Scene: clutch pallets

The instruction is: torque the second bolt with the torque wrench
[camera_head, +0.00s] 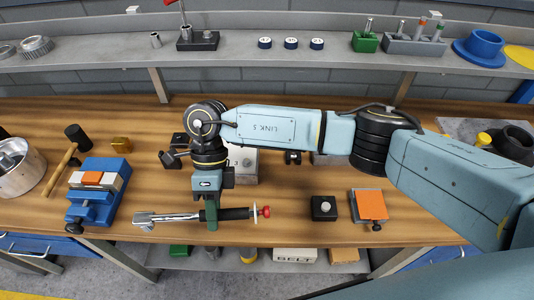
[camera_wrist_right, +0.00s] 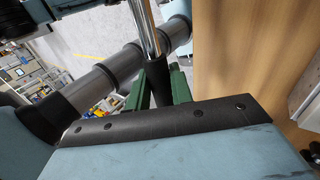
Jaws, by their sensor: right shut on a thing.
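The torque wrench (camera_head: 180,217) has a chrome shaft, a black grip and a red end knob. It lies level across the front of the bench in the head view, head to the left. My right gripper (camera_head: 211,218) points down and is shut on the wrench near where shaft meets grip. In the right wrist view its green fingers (camera_wrist_right: 162,88) close around the black grip, with the chrome shaft (camera_wrist_right: 144,30) rising past them. Whether the wrench touches the bench is unclear. I cannot make out which bolt is the second one. My left gripper is not in view.
A blue vise-like fixture (camera_head: 95,195) with an orange top stands left of the wrench head. A black block (camera_head: 323,213) with a round top and an orange-topped block (camera_head: 371,206) stand to the right. A mallet (camera_head: 58,172) and metal pot (camera_head: 18,170) lie far left.

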